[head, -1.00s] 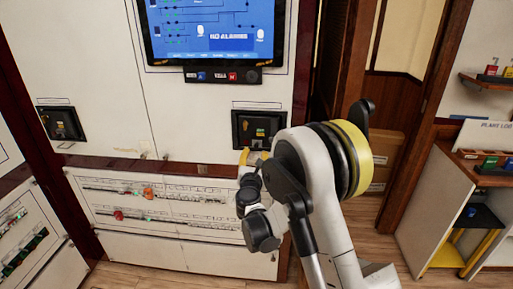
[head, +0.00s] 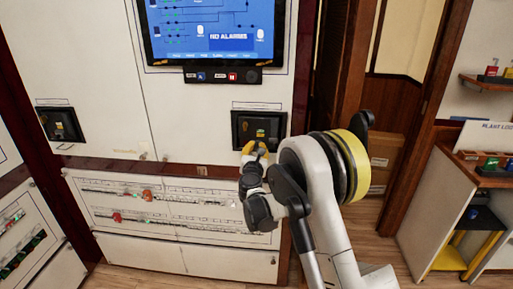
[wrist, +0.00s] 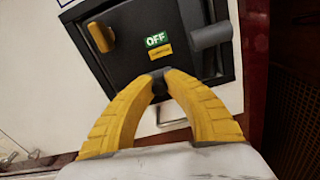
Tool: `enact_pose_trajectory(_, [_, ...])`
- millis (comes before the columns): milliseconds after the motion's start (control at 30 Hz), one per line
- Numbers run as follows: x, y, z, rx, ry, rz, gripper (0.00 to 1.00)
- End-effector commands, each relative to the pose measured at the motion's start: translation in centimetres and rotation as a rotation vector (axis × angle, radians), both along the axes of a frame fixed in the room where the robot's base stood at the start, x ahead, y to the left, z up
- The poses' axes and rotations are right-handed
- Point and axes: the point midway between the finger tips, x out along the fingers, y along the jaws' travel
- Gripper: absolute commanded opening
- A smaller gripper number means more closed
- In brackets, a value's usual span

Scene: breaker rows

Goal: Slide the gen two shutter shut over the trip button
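My gripper (head: 255,149) is at the lower edge of the right black breaker panel (head: 240,122). In the wrist view, the yellow fingertips (wrist: 159,76) come close together around a small dark grey knob (wrist: 158,86), which looks like the shutter's grip; the fingers partly hide it. Above the tips, the panel face shows a green OFF label (wrist: 157,40) with a yellow label (wrist: 160,52) under it. An orange-yellow handle (wrist: 100,37) is at upper left and a grey cylinder (wrist: 211,36) at right. I cannot make out the trip button or the shutter plate.
A second black panel (head: 60,124) is at the left. A screen (head: 205,32) reading NO ALARMS hangs above. Breaker rows (head: 150,208) lie below. A dark red post (wrist: 254,60) stands close at the right. A shelf unit (head: 440,205) is at far right, with floor between.

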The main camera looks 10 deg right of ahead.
Motion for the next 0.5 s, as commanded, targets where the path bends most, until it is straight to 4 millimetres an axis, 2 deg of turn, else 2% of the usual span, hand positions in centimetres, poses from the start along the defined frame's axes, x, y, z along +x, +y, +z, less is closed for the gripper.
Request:
enact_pose_trajectory(167, [0.4, 1.3, 0.0, 0.000, 0.000, 0.001, 0.00])
enact_pose_trajectory(333, [1.1, 4.1, 0.0, 0.000, 0.000, 0.002, 0.00])
enact_pose_trajectory(500, [1.2, 4.6, 0.0, 0.000, -0.001, 0.000, 0.00])
